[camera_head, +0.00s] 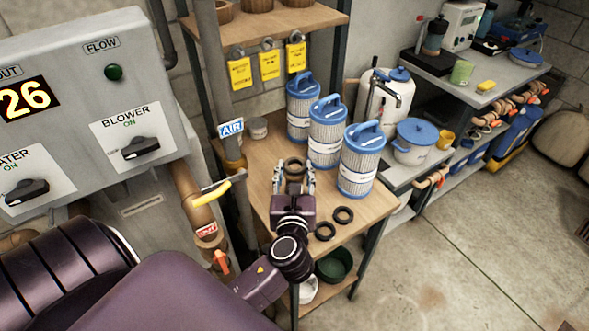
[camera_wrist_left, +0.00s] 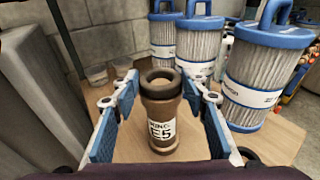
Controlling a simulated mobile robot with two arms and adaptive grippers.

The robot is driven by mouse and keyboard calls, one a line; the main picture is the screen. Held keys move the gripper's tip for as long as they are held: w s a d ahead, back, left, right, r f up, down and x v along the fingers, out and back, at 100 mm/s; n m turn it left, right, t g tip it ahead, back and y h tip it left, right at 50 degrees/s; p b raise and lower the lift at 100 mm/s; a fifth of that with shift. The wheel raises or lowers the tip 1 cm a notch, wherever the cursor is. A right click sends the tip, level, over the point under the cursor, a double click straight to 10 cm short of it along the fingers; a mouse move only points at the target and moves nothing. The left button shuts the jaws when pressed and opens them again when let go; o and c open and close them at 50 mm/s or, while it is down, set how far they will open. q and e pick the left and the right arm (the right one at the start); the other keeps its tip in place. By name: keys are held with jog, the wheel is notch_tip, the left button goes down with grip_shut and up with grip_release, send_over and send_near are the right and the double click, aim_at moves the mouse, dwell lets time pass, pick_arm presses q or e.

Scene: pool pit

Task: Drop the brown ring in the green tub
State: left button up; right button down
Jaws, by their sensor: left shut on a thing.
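The brown ring (camera_head: 295,165) is between the fingers of my left gripper (camera_head: 294,178), above or at the wooden bench top. In the left wrist view the brown piece (camera_wrist_left: 161,112) looks like an upright hollow tube with a thick rim and a white label ending in E5. The left gripper's blue-padded fingers (camera_wrist_left: 160,92) stand on both sides of it, and the gripper is shut on it. The dark green tub (camera_head: 335,264) is on the shelf below the bench, partly hidden under the bench edge. My right gripper is not in view.
Two black rings (camera_head: 343,215) (camera_head: 325,231) lie on the bench right of my left gripper. Several blue-topped filter cartridges (camera_head: 361,165) stand behind them. A white container (camera_head: 309,290) sits beside the tub.

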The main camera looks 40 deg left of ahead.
pick_arm(q)
jog(key=shift+f, duration=0.2)
jog(key=o, duration=0.8)
